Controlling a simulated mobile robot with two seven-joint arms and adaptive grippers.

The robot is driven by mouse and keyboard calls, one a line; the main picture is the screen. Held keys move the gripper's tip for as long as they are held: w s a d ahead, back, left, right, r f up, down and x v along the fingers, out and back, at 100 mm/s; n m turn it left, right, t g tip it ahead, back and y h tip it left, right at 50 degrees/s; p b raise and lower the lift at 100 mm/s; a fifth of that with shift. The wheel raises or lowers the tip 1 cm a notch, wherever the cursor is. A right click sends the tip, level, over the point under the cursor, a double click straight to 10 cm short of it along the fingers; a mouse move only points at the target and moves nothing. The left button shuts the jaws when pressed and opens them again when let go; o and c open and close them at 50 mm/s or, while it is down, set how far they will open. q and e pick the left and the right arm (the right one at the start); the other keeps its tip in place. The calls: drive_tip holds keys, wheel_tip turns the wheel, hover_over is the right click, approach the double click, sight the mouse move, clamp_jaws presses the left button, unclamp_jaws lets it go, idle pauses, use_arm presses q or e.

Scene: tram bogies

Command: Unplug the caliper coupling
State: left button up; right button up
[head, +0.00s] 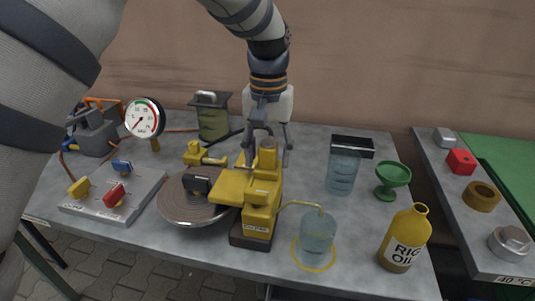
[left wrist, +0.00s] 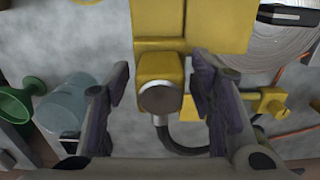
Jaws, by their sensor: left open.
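The yellow brake caliper (head: 262,195) stands on a dark base on the grey table, clamped at the disc's edge. In the left wrist view, the caliper (left wrist: 190,25) has a yellow block with a round silver-grey end, apparently the coupling (left wrist: 160,98). A dark hose (left wrist: 178,145) curves away below it. My left gripper (head: 266,148) is open behind the caliper in the head view. In the left wrist view, its fingers (left wrist: 161,90) stand on either side of the coupling, with visible gaps. The coupling is mostly hidden in the head view. My right gripper is not in view.
The brake disc (head: 185,208) and a switch panel (head: 110,195) are left of the caliper. A pressure gauge (head: 144,118) and a green reservoir (head: 212,119) stand behind. A glass jar (head: 318,232), beaker (head: 343,172), green funnel (head: 392,177) and oil bottle (head: 404,240) are right.

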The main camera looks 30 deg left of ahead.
sight(268, 144)
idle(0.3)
use_arm(q)
clamp_jaws()
drive_tip(key=shift+r+p, duration=0.5)
drive_tip(key=shift+r, duration=2.6)
